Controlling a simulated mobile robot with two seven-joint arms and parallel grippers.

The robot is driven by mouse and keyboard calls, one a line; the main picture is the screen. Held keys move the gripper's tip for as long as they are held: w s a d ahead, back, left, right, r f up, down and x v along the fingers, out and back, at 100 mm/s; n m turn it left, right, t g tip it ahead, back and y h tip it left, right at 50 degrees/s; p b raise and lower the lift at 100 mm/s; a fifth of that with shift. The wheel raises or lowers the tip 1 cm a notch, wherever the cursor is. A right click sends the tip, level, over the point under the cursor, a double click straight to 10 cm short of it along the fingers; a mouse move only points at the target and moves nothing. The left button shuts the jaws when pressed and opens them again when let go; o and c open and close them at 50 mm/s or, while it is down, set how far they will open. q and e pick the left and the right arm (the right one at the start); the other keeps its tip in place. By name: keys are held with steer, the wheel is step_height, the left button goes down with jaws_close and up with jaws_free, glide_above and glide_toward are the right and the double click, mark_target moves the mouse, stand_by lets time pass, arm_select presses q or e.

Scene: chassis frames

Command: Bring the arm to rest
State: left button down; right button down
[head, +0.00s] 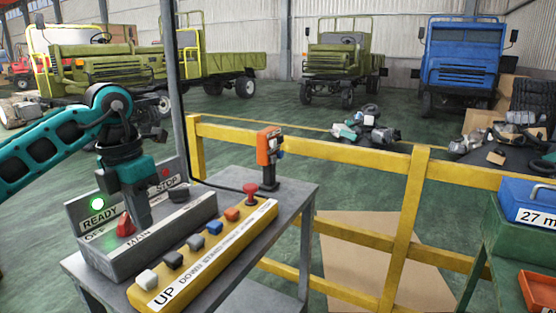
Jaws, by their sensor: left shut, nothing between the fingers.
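My left arm (40,153) comes in from the left and bends down at the wrist. My left gripper (146,222) points downward, shut and empty, just above or in front of the grey control box (165,245). I cannot tell whether it touches the box. My right gripper is not in view.
A yellow button pendant (205,258) lies along the front of the grey table (285,205). An orange tool (268,155) stands at the table's back. A yellow railing (345,148) runs behind. A green bench with a blue case (528,202) stands right. Trucks are parked far back.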

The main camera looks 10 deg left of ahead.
arm_select(q)
steer(key=s+d+f+n+h, duration=0.1)
steer(key=s+d+f+h, duration=0.1)
steer(key=d+h, duration=0.55)
steer(key=s+d+f+n+h, duration=0.15)
steer(key=d+h, duration=0.25)
steer(key=d, duration=0.6)
steer(key=s+d+f+h, duration=0.3)
steer(key=d+h, duration=0.3)
steer(key=d, duration=0.3)
steer(key=a+f+n+t+y, duration=0.35)
steer(key=n+t, duration=0.25)
steer(key=n, duration=0.3)
steer(key=w+a+f+n+t+y, duration=0.1)
steer(key=a+f+n+t+y, duration=0.15)
steer(key=f+n+t, duration=0.45)
steer(key=a+f+n+t+y, duration=0.2)
steer(key=a+n+t+y, duration=0.15)
steer(key=n, duration=0.75)
steer(key=s+a+f+n+g+y, duration=0.3)
steer(key=s+f, duration=0.3)
steer(key=f, duration=0.2)
steer(key=s+a+f+n+g+y, duration=0.3)
steer(key=s+f+n, duration=0.2)
steer(key=s+f, duration=0.2)
steer(key=shift+f+n+y, duration=0.35)
steer(key=shift+f+y, duration=0.05)
steer(key=shift+f, duration=0.15)
